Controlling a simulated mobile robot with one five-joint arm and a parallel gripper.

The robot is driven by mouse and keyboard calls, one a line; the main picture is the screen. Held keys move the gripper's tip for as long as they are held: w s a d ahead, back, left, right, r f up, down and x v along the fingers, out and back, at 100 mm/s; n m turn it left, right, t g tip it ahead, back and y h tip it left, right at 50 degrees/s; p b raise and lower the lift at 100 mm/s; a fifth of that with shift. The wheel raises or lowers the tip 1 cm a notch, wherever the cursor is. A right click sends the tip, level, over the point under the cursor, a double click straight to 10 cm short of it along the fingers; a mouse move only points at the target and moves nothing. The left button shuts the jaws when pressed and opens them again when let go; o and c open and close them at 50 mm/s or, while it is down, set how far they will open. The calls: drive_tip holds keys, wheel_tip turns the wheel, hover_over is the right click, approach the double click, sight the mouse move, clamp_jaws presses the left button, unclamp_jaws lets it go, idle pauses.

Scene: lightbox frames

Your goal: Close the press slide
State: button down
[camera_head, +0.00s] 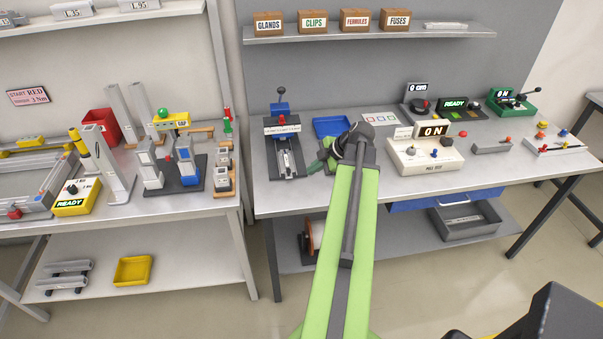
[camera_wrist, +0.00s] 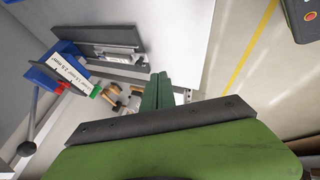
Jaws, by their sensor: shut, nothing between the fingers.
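The press (camera_head: 281,128) stands at the left end of the right bench, with a blue body, a black-knobbed lever and a white label strip. Its metal slide (camera_head: 288,162) lies in the dark base, towards the bench's front edge. In the wrist view, the press's blue body (camera_wrist: 40,76) is at the left, and the slide (camera_wrist: 118,56) shows at upper left. My gripper (camera_head: 321,165) is just right of the press, apart from the slide as far as I can see. Its green fingers (camera_wrist: 157,92) are together and empty. My arm hides part of the bench.
A blue tray (camera_head: 331,125) sits behind my gripper. A cream test box (camera_head: 424,155) with an ON display stands to the right. The left bench (camera_head: 128,205) carries several fixtures, with a gap of floor between the benches. A shelf of labelled boxes (camera_head: 313,20) hangs above.

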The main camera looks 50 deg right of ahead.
sight(287, 161)
drive_tip(key=b+x, duration=0.7)
drive_tip(key=x, duration=0.2)
drive_tip(key=shift+f, duration=0.45)
drive_tip(key=w, duration=0.1)
drive_tip(key=w+d, duration=0.1)
drive_tip(key=shift+w+d+r, duration=0.1)
drive_tip(key=shift+w+r, duration=0.15)
drive_tip(key=shift+r, duration=0.1)
drive_tip(key=shift+w+d, duration=0.25)
drive_tip(key=shift+w, duration=0.4)
drive_tip(key=w+d, duration=0.2)
drive_tip(key=w, duration=0.1)
drive_tip(key=w+d, duration=0.3)
drive_tip(key=shift+w+d, duration=0.15)
drive_tip(key=shift+d, duration=0.05)
drive_tip(key=shift+r, duration=0.1)
drive_tip(key=shift+a, duration=0.1)
